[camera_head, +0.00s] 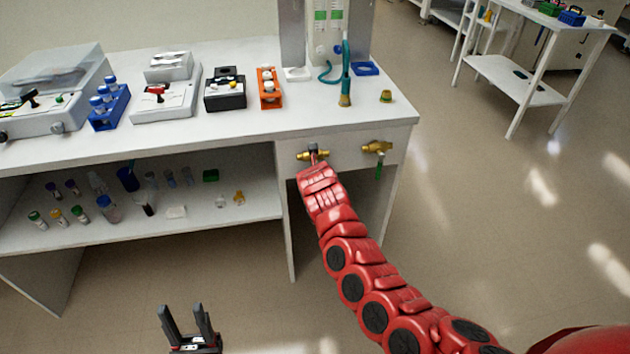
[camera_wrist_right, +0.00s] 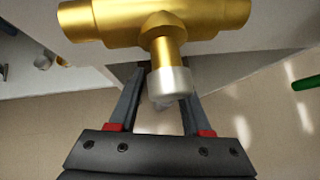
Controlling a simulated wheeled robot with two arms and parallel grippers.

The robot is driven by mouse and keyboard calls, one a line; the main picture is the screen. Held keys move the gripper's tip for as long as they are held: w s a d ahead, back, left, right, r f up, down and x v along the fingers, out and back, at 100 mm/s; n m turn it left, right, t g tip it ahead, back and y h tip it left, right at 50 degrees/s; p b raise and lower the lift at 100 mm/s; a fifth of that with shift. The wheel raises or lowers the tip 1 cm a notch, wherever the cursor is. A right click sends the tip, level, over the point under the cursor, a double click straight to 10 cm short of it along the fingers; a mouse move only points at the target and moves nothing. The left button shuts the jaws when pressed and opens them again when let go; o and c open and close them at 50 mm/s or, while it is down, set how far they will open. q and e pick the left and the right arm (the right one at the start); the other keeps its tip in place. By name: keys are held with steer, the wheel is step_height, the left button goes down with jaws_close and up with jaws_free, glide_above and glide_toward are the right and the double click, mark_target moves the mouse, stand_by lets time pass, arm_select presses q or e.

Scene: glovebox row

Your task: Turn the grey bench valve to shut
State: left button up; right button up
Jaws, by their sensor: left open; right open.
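The grey bench valve (camera_head: 304,156) is a brass fitting on the bench's front panel, left of a second brass valve (camera_head: 377,147) whose green handle hangs down. In the right wrist view the brass body (camera_wrist_right: 150,17) spans the top, with a pale grey hub (camera_wrist_right: 172,84) on its stem. The grey handle's lie is mostly hidden by the hub and my right arm. My left gripper (camera_head: 190,322) is open and empty, low in front of the bench.
The bench top (camera_head: 215,135) carries an orange rack (camera_head: 268,88), a blue rack, instruments and a teal hose. The lower shelf (camera_head: 240,211) holds bottles and small items. Floor right of the bench is clear, with a white cart (camera_head: 512,78) farther back.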

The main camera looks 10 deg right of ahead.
steer(key=p+v, duration=0.1)
steer(key=v, duration=1.6)
steer(key=shift+r+p, duration=0.2)
steer(key=shift+p, duration=0.2)
steer(key=shift+a, duration=0.1)
